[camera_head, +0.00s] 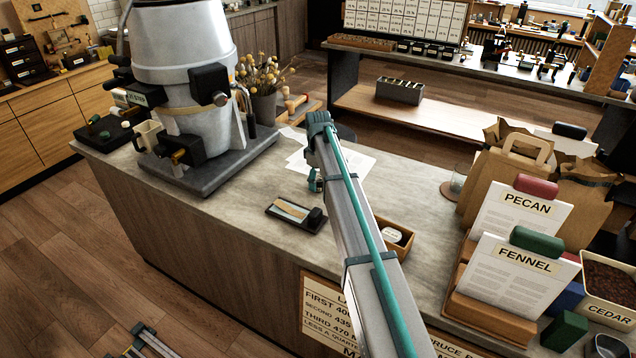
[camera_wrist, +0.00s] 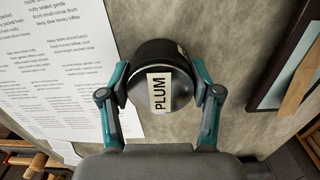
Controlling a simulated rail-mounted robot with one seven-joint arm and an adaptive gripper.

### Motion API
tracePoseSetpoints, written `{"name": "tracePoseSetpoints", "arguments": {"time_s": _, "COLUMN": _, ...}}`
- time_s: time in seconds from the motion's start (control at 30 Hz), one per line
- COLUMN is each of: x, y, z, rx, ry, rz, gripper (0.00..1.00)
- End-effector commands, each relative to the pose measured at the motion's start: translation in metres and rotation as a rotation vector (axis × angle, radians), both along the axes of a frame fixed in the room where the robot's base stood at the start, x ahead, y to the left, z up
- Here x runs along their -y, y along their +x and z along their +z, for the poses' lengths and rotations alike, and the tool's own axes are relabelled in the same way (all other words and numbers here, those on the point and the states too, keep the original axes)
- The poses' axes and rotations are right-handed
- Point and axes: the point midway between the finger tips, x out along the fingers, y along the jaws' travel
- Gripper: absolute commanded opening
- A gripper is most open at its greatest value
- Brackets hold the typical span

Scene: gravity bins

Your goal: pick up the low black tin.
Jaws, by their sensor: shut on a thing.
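A round black tin (camera_wrist: 160,58) with a white PLUM label on its top sits between the two teal and grey fingers of my gripper (camera_wrist: 160,88) in the wrist view. The fingers are shut on its sides, one left and one right. I cannot tell whether it rests on the counter or is just above it. In the head view my gripper (camera_head: 316,181) shows only partly, low over the stone counter (camera_head: 240,185) behind my arm. I cannot make out the tin there.
Printed sheets (camera_wrist: 50,75) lie left of the tin in the wrist view. A dark tray (camera_head: 297,214) and a wooden box (camera_head: 393,238) are close by on the counter. A large metal machine (camera_head: 190,80) stands at the left, and card holders (camera_head: 510,285) and paper bags at the right.

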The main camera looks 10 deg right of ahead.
Motion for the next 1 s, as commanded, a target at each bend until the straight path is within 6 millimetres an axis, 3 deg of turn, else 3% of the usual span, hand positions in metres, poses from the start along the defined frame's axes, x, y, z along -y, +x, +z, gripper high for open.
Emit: {"name": "tracePoseSetpoints", "arguments": {"time_s": 1.0, "x": 0.0, "y": 0.0, "z": 0.023, "rx": 0.0, "ry": 0.0, "rz": 0.0, "gripper": 0.19}}
